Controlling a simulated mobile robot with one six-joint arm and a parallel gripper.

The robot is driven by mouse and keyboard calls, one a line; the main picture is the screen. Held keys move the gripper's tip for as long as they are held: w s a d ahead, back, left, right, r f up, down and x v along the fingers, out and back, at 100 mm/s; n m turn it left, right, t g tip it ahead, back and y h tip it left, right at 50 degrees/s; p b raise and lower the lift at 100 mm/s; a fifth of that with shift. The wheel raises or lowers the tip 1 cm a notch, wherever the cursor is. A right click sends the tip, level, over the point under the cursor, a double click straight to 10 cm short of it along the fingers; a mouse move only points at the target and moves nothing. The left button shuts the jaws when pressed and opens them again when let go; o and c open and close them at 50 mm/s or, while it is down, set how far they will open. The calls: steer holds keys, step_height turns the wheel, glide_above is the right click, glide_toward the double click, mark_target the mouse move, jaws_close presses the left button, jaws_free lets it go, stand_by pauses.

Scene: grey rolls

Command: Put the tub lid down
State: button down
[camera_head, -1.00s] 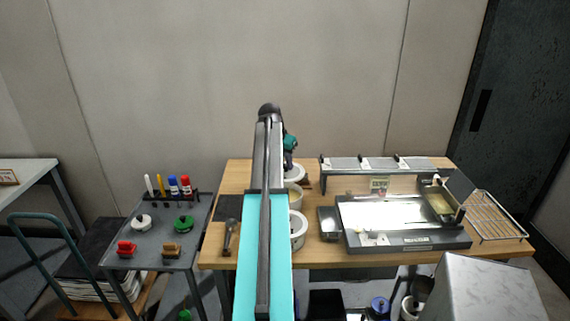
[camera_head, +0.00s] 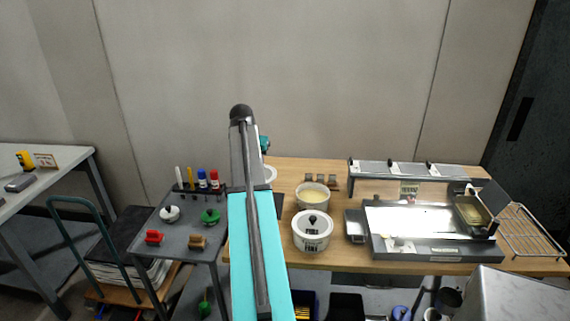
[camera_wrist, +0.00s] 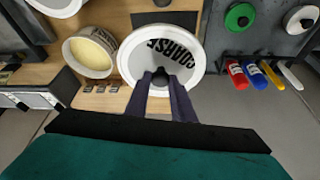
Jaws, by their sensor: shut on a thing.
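In the head view only a sliver of the lid (camera_head: 269,174) shows beside my arm, and my fingers are hidden. An open tub of cream-coloured stuff (camera_wrist: 91,56) stands uncovered beside the lid in the wrist view; it also shows on the bench in the head view (camera_head: 312,197). The lid's height above the bench is hard to tell.
A lidded white tub (camera_head: 312,235) stands at the bench front. A dark mat (camera_wrist: 165,18) lies beside the held lid. A grey trolley (camera_head: 185,232) with pens and knobbed pieces stands left of the wooden bench. A lit tray (camera_head: 420,218) fills the bench's right.

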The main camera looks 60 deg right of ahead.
steer(key=w+a+n+t, duration=0.1)
steer(key=w+a+n, duration=0.2)
steer(key=w+a, duration=0.5)
steer(key=w+a+r+n+t+y, duration=0.15)
steer(key=w+a, duration=0.35)
steer(key=a, duration=0.7)
steer(key=w+a+n, duration=0.3)
steer(key=w+a, duration=0.3)
steer(key=a, duration=0.4)
steer(key=w+a+r+n+t+y, duration=0.1)
steer(key=a+n, duration=0.7)
steer(key=a, duration=2.8)
steer(key=shift+w+y+b, duration=0.35)
steer(key=shift+w+y, duration=0.4)
steer(key=shift+y, duration=0.2)
steer(key=shift+a+n, duration=0.1)
steer(key=shift+n, duration=0.15)
